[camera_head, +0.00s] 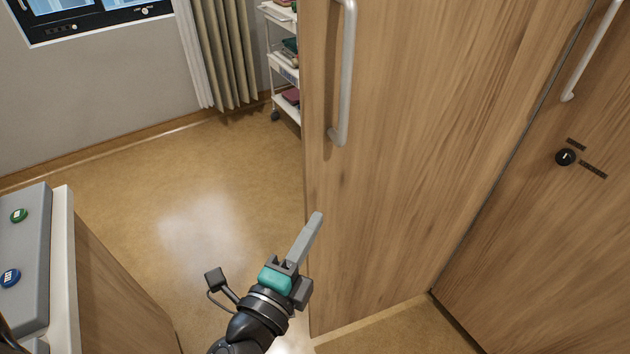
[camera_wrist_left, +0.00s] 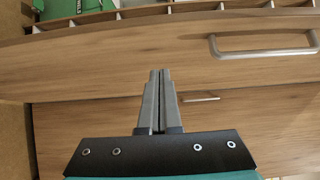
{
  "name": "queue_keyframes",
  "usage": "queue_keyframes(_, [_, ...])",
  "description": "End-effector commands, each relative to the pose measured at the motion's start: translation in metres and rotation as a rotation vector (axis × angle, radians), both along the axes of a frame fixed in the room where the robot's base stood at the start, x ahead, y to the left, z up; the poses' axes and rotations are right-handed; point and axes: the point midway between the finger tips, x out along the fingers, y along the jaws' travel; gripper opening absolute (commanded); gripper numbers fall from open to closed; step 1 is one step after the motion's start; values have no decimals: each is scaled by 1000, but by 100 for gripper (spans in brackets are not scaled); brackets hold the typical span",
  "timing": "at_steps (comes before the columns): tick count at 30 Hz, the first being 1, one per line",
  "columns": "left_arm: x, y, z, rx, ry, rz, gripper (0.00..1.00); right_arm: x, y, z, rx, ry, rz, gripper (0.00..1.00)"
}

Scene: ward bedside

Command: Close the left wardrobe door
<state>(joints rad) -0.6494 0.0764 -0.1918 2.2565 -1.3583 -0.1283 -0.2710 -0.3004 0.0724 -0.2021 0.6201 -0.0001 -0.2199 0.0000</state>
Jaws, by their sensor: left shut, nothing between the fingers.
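The left wardrobe door (camera_head: 400,150) is a wood-grain panel standing open, at an angle to the neighbouring door. Its pale bar handle (camera_head: 343,75) is near the panel's left edge. My left gripper (camera_head: 317,217) is shut and empty, low beside that left edge and below the handle. Whether the fingertips touch the door cannot be told. In the left wrist view the shut fingers (camera_wrist_left: 160,75) point at a wood panel (camera_wrist_left: 100,65), with a bar handle (camera_wrist_left: 265,45) to their right. My right gripper is not in view.
The neighbouring door (camera_head: 550,230) has a handle (camera_head: 590,50) and a round black lock (camera_head: 565,157). A cabinet (camera_head: 105,280) stands at the lower left. A white trolley (camera_head: 285,65) and a curtain (camera_head: 225,50) are at the back. The floor (camera_head: 190,190) between is clear.

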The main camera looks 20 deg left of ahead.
Motion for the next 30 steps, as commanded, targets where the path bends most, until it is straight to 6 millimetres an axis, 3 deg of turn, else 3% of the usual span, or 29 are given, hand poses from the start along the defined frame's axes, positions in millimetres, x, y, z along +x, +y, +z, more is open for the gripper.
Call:
queue_keyframes(11, [51, -4, 2, 1, -2, -2, 0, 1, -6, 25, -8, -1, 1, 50])
queue_keyframes(15, [66, 12, 2, 3, -1, -1, 0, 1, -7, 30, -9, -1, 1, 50])
queue_keyframes(30, [77, 23, -1, -1, 1, -1, 0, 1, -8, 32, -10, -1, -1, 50])
